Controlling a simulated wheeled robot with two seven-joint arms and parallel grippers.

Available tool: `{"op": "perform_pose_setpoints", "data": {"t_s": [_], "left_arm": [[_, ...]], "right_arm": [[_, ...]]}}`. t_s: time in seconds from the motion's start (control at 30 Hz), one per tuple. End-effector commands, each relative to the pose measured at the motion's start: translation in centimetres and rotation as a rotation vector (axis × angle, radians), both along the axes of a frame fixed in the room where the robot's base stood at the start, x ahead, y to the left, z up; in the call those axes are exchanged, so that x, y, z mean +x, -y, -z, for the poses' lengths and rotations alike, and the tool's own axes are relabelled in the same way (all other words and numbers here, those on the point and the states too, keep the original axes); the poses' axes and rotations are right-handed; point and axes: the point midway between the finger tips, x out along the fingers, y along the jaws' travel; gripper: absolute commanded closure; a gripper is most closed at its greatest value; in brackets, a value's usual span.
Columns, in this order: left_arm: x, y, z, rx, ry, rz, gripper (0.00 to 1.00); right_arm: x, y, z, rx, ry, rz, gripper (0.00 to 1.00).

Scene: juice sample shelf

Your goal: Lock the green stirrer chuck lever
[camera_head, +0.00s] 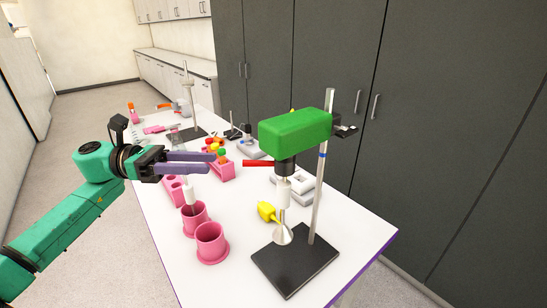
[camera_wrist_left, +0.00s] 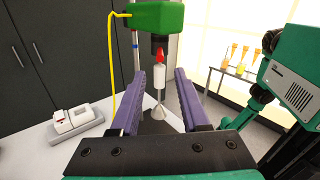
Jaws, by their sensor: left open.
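The green stirrer (camera_head: 295,130) is clamped on an upright metal rod over a black base plate (camera_head: 295,262). Below its head is a dark chuck (camera_head: 285,168), with a red lever (camera_head: 258,163) sticking out level to the left. In the left wrist view the red lever (camera_wrist_left: 159,55) points towards the camera, just above the gap between the fingers. My left gripper (camera_head: 212,162) is open and empty, left of the lever and apart from it, with its purple fingers pointing at it. A white shaft with a cone-shaped end (camera_head: 283,236) hangs below the chuck. My right gripper is not in view.
A yellow item (camera_head: 267,211) and a white balance-like device (camera_head: 298,183) are near the stirrer. A yellow cable (camera_wrist_left: 112,60) hangs beside it.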

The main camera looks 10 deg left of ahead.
Motion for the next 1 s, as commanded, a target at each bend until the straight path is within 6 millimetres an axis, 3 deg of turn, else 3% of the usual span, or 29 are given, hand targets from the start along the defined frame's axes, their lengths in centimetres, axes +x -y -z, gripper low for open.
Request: {"op": "perform_pose_setpoints", "data": {"t_s": [0.03,0.17,0.4,0.57,0.77,0.8,0.9,1.0], "left_arm": [[0.2,1.3,-0.8,-0.003,-0.003,0.005,0.54],[0.8,4.9,-1.0,-0.004,-0.001,0.006,0.54],[1.8,10.3,-0.8,-0.006,-0.001,0.002,0.54],[2.1,11.6,-0.2,-0.002,-0.002,0.001,0.54],[2.1,11.7,0.0,-0.002,-0.002,0.0,0.54],[2.1,11.7,0.0,-0.002,-0.002,0.0,0.62],[2.1,11.7,0.0,-0.002,-0.002,0.0,1.0],[2.1,11.7,0.0,-0.002,-0.002,0.0,1.0]], "right_arm": [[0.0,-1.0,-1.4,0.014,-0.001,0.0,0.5],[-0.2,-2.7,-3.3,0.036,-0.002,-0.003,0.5],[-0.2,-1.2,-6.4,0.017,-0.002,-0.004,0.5],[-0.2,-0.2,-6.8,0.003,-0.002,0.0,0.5],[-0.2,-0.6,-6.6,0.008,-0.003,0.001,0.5],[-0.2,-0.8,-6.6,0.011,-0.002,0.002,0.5],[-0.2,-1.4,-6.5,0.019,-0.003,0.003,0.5],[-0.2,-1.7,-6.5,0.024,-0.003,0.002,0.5]]}}
